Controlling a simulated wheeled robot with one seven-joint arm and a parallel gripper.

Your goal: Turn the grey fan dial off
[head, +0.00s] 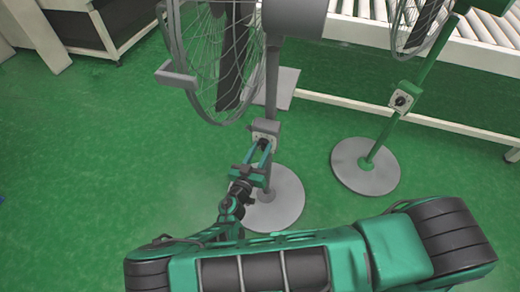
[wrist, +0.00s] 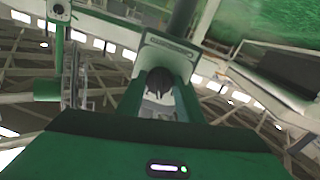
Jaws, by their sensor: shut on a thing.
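The grey fan (head: 273,85) stands in front of me, with a round grey base (head: 285,200) on the floor. Its grey control box (head: 266,127) sits low on the pole. My gripper (head: 264,146) reaches up to the front of this box, its fingers shut on the dark dial. In the wrist view the dark dial (wrist: 158,82) shows between the two fingers, against the light face of the box. The fingers partly hide the dial, and I cannot read its setting.
A second fan with a green pole (head: 386,132) and its own control box (head: 403,98) stands to the right. A white roller conveyor (head: 345,32) runs behind both fans. The green floor (head: 110,150) to the left is clear.

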